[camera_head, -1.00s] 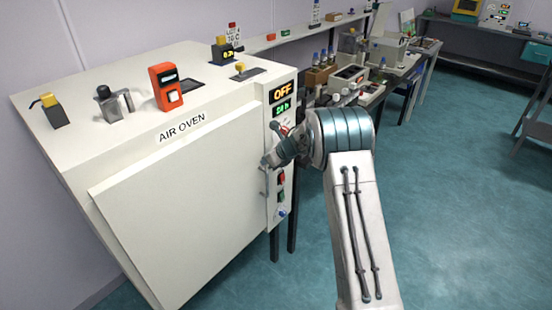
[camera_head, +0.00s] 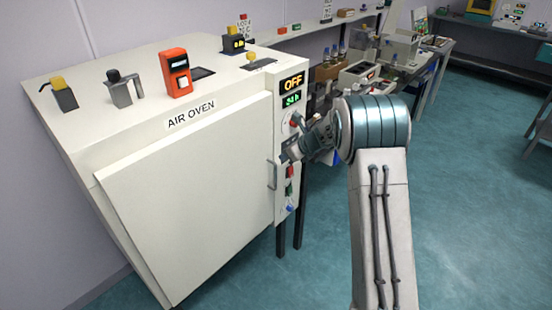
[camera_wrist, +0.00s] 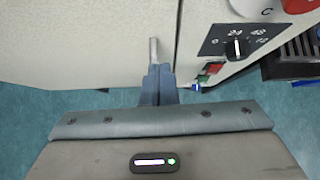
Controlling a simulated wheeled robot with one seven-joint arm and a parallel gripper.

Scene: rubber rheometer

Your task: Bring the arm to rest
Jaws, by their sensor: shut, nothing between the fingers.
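My gripper (camera_head: 290,153) is in front of the air oven's right-hand control panel (camera_head: 290,100), close to the door handle (camera_head: 271,175). In the wrist view my gripper (camera_wrist: 158,72) is shut and empty, its fingers together. The door handle (camera_wrist: 153,50) shows just beyond the fingertips; I cannot tell whether they touch. The oven door (camera_head: 190,190) looks closed. The upper display (camera_head: 292,83) reads OFF, and the green one below seems to read 24 h.
A dial (camera_wrist: 236,48) and small coloured buttons (camera_wrist: 209,69) are right of the fingers. A bench (camera_head: 395,70) with instruments stands behind my arm. The teal floor (camera_head: 470,200) at the right is clear. An orange device (camera_head: 176,73) stands on the oven.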

